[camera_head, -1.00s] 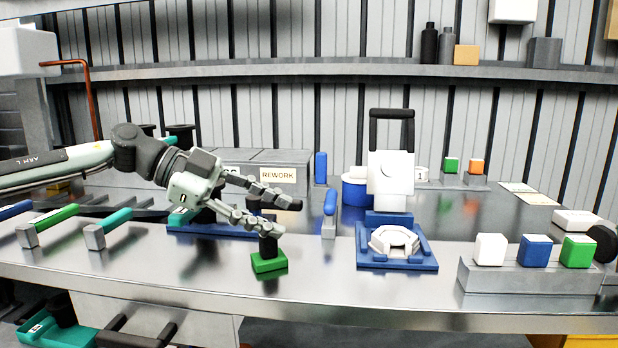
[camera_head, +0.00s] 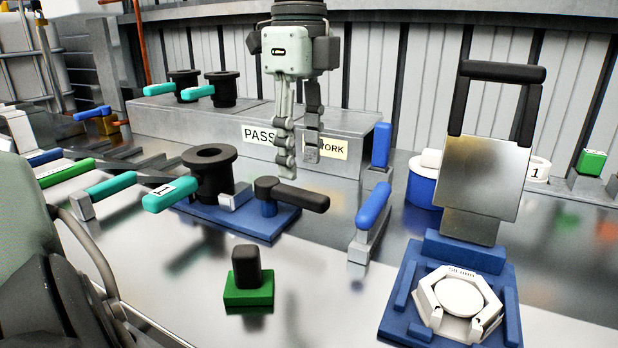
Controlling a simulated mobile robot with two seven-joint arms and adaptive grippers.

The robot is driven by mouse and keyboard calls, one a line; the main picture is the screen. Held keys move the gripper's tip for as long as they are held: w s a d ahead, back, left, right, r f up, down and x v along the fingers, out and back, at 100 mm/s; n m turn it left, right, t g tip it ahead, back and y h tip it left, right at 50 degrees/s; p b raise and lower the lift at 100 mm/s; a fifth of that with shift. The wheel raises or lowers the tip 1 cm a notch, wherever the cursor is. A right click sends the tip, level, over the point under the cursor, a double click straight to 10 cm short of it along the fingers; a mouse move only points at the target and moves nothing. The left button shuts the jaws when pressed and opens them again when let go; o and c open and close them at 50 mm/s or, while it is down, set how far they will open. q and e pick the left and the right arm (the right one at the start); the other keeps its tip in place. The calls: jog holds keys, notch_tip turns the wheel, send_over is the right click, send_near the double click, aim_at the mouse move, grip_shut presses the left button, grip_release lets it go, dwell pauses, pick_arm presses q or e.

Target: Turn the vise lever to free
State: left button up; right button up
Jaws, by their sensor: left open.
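The vise has a blue base (camera_head: 270,226) on the bench, with a grey jaw block (camera_head: 236,196) on it. Its black lever (camera_head: 300,196) points right from a round pivot. A black flanged part (camera_head: 209,178) with a teal handle (camera_head: 170,195) stands at the vise's left side. My left gripper (camera_head: 298,160) points down, above and behind the lever in the picture. Its fingers are apart and empty, and I see no contact with the lever. My right gripper is not in view.
A green block with a black knob (camera_head: 248,280) stands in front of the vise. A blue-handled tool (camera_head: 370,215) stands to the right, beside a blue fixture (camera_head: 455,255) with a white hexagonal nest. Grey PASS and REWORK bins (camera_head: 240,120) stand behind.

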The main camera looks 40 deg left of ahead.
aim_at(302, 191)
pick_arm(q)
notch_tip(302, 191, down, 5)
jog(key=shift+w, duration=0.1)
dwell(0.3)
grip_shut()
